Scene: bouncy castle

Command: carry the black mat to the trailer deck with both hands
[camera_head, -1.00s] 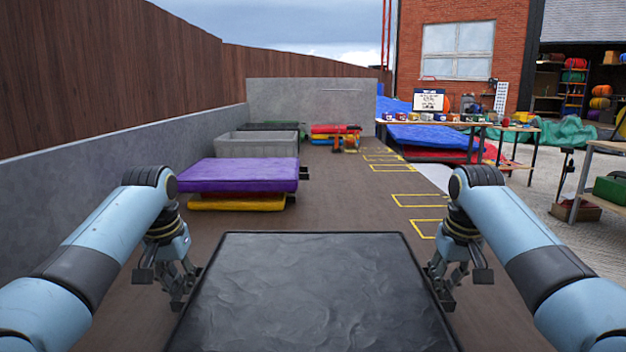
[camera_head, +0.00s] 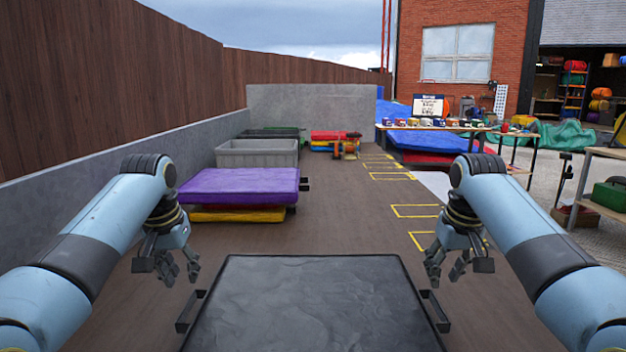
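The black mat (camera_head: 312,308) lies flat in the lower middle, its near edge cut off by the frame. It has a dark handle on its left side (camera_head: 190,310) and another on its right side (camera_head: 435,310). My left gripper (camera_head: 182,276) is open and empty, above and beyond the left handle, apart from it. My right gripper (camera_head: 445,275) is open and empty, above and beyond the right handle, also apart. The brown deck (camera_head: 340,215) stretches ahead of the mat; I cannot tell whether the mat rests on it.
A purple mat (camera_head: 240,186) on yellow and red ones lies ahead left. Behind it stands a grey crate (camera_head: 257,153). Yellow outlines (camera_head: 415,211) mark the deck's right side. A grey wall (camera_head: 110,160) runs along the left. A table with small items (camera_head: 440,127) stands right.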

